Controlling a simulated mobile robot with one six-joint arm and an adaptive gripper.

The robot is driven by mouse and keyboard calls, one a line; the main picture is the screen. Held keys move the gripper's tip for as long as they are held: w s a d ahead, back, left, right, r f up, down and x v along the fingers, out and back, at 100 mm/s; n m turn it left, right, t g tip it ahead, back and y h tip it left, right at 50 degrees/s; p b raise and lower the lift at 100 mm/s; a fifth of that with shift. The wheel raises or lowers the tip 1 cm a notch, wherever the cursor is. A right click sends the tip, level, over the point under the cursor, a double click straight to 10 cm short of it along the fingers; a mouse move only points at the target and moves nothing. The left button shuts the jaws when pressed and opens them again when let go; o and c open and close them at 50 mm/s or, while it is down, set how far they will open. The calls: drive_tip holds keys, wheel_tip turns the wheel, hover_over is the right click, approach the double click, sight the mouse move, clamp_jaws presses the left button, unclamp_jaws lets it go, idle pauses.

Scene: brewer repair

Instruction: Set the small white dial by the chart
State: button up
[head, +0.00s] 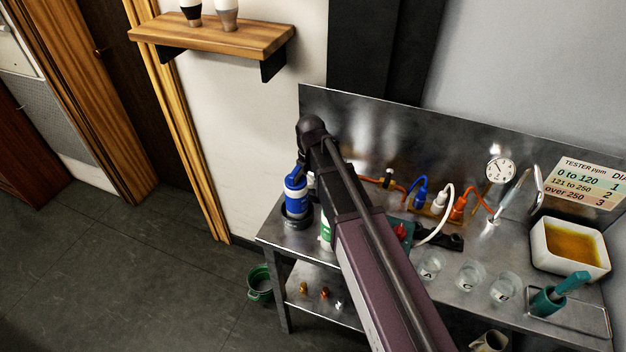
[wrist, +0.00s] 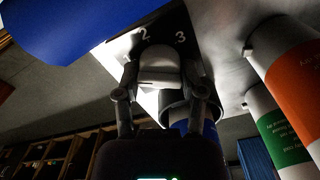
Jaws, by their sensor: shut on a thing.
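The small white dial (wrist: 160,62) is between the fingertips of my gripper (wrist: 160,82) in the wrist view. My gripper is shut on it. The numbers 2 (wrist: 144,34) and 3 (wrist: 180,38) show on a dark face just beyond the dial. In the head view the dial is hidden, and my arm reaches to the left end of the bench, by a blue and white cylinder (head: 296,196). The chart (head: 584,183) on the back panel pairs 0 to 120 with 1, 121 to 250 with 2, over 250 with 3.
Orange-labelled (wrist: 292,88) and green-labelled (wrist: 282,134) cylinders stand close on the wrist view's right. The steel bench (head: 400,292) holds clear lettered cups (head: 470,275), a white basin (head: 541,253) of amber liquid, a teal tool (head: 548,300) and cables (head: 447,200). A bucket (head: 260,290) stands left.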

drive_tip(key=shift+s+d, duration=0.1)
drive_tip(key=shift+s, duration=0.05)
drive_tip(key=o, duration=1.2)
drive_tip(key=shift+c, duration=0.2)
drive_tip(key=shift+r, duration=0.1)
